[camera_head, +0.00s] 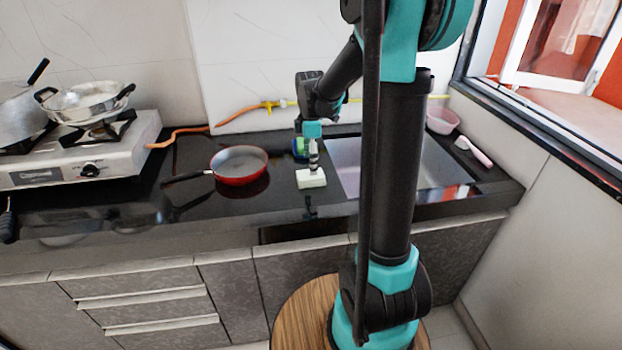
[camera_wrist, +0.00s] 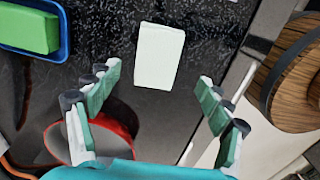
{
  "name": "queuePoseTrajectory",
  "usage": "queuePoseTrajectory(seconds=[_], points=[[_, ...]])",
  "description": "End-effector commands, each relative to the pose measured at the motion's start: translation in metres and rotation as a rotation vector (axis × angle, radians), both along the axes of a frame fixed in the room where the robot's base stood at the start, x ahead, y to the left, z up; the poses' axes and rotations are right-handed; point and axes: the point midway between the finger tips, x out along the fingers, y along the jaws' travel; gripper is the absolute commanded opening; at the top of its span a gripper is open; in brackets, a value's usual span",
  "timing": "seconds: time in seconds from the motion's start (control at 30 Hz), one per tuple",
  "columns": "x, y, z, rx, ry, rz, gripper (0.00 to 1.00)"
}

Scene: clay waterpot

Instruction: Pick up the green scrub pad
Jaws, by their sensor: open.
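A green pad (camera_wrist: 27,30) lies in a blue tray (camera_wrist: 62,45) at the upper left of the wrist view. In the head view the blue tray (camera_head: 297,147) with green in it is partly hidden behind my gripper. A pale, whitish-green block (camera_wrist: 160,55) lies on the dark counter; it also shows in the head view (camera_head: 311,179). My gripper (camera_wrist: 160,80) is open and empty, pointing down above the counter. In the wrist view the pale block lies ahead between the fingers, apart from them. The green pad is outside the fingers, to the left.
A red frying pan (camera_head: 239,164) stands on the counter left of the pale block. A sink (camera_head: 345,165) is to the right, with a pink basin (camera_head: 441,120) behind it. A stove (camera_head: 82,150) with pots is at far left. The counter front edge is close to the block.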

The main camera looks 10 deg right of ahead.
Motion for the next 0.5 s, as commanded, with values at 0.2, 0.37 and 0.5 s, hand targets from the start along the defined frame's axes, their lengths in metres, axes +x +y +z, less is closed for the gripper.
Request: queuePoseTrajectory(seconds=[0.2, 0.37, 0.5], points=[[0.001, 0.0, -0.013, 0.0, 0.0, -0.001, 0.79], [0.005, -0.002, -0.034, 0.0, 0.0, -0.001, 0.79], [0.006, -0.003, -0.052, 0.0, 0.0, 0.0, 0.79]])
